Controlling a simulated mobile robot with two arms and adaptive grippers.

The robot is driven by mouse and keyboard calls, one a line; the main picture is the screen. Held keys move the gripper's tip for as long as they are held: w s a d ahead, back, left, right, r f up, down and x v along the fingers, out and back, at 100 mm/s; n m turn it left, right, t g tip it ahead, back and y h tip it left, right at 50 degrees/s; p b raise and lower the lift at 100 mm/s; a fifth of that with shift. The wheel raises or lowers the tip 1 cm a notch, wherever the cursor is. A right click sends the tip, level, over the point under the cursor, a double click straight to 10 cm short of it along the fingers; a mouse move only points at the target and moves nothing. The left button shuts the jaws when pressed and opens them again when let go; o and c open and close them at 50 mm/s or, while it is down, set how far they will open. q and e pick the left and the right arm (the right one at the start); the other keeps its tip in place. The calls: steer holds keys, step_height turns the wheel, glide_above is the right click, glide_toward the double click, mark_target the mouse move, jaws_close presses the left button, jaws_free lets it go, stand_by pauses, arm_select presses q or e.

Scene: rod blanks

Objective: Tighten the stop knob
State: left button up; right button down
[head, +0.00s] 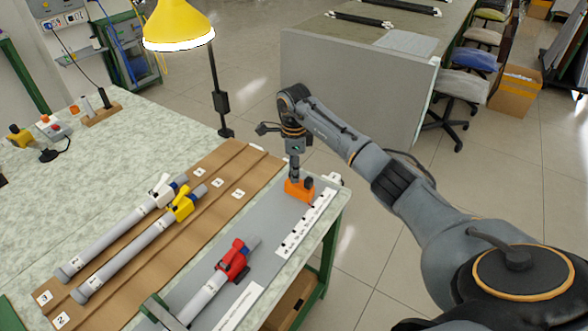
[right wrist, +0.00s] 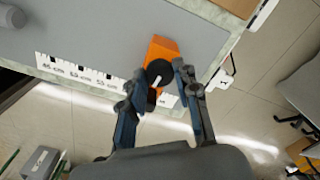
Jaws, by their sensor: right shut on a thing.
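The orange stop (head: 296,194) stands on the grey measuring bed (head: 262,222), beside the white scale strip (head: 307,223). Its round black stop knob (right wrist: 159,72) shows in the right wrist view, on the side of the orange block (right wrist: 160,48) facing my gripper. My right gripper (head: 297,178) reaches down to the stop. In the right wrist view its two fingers (right wrist: 160,80) lie on either side of the knob, shut on it. The fingers partly cover the block and scale. The knob's turn angle cannot be told. My left gripper is not in view.
A grey rod with a red clamp (head: 233,262) lies on the same bed. Rods with a yellow clamp (head: 183,205) and a white clamp (head: 163,188) lie on the brown board (head: 226,172). A yellow lamp (head: 179,22) stands behind. The bench's right edge is close to the stop.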

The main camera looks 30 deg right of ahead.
steer(key=m, duration=0.4)
steer(key=m+p, duration=0.1)
steer(key=m, duration=0.3)
steer(key=shift+m, duration=0.4)
steer(key=m, duration=0.4)
steer(key=shift+p, duration=0.4)
steer(key=shift+m+p, duration=0.35)
steer(key=shift+m, duration=1.45)
steer(key=c, duration=1)
jaws_free()
steer(key=shift+r, duration=0.1)
step_height(320, 180, up, 12)
steer(key=shift+f, duration=0.1)
